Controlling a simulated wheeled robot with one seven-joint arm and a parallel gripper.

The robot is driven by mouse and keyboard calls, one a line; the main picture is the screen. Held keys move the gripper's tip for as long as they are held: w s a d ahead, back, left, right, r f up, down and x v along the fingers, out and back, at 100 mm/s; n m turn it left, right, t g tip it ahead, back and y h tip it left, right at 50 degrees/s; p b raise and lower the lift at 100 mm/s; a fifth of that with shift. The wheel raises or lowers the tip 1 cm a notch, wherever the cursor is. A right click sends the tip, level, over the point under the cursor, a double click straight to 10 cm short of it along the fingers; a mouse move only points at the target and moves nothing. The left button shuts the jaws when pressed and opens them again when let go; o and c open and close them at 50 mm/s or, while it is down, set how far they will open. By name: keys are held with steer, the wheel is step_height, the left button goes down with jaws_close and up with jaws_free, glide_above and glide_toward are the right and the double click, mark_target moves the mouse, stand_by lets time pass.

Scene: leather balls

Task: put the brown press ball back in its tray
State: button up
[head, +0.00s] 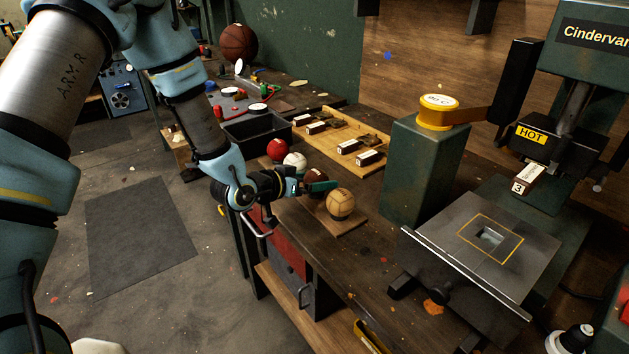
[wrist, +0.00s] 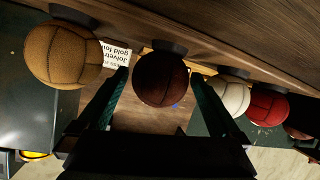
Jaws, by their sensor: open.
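The dark brown ball (wrist: 160,78) is between my gripper's two fingers (wrist: 159,76) in the wrist view. The fingers are open, one on each side of it; I cannot tell whether either touches. In the head view my gripper (head: 318,187) reaches over the bench edge and partly hides the brown ball (head: 316,174). The ball sits in a row between a tan ball (head: 340,204) and a white ball (head: 295,160). Dark round supports show behind the balls in the wrist view. A black open tray (head: 234,133) stands farther back; I cannot tell which tray is the ball's own.
A red ball (head: 277,149) is beyond the white one. A wooden tray (head: 327,113) with several small blocks lies behind the row. A green pillar (head: 424,170) and a press with a HOT sign (head: 531,134) stand to the right. The floor left of the bench is open.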

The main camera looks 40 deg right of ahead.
steer(key=shift+r+p, duration=0.35)
steer(key=shift+r, duration=0.1)
steer(key=b+v, duration=0.3)
steer(key=v, duration=0.8)
steer(key=shift+a, duration=0.45)
steer(key=w+a+n+t+y, duration=0.2)
steer(key=w+a+n+y, duration=0.3)
steer(key=a, duration=0.7)
steer(key=w+a+n+t+y, duration=0.25)
steer(key=w+a+y, duration=0.25)
steer(key=w+a, duration=0.45)
steer(key=s+a+r+n+g+y, duration=0.1)
steer(key=s+a+r+n+g, duration=0.1)
steer(key=s+a, duration=0.3)
steer(key=s+a+r+n+g+y, duration=0.1)
steer(key=s+a+n, duration=0.3)
steer(key=a, duration=0.7)
steer(key=shift+s+a+r+g+y, duration=0.3)
steer(key=shift+s+r+y, duration=0.2)
steer(key=shift+y, duration=0.2)
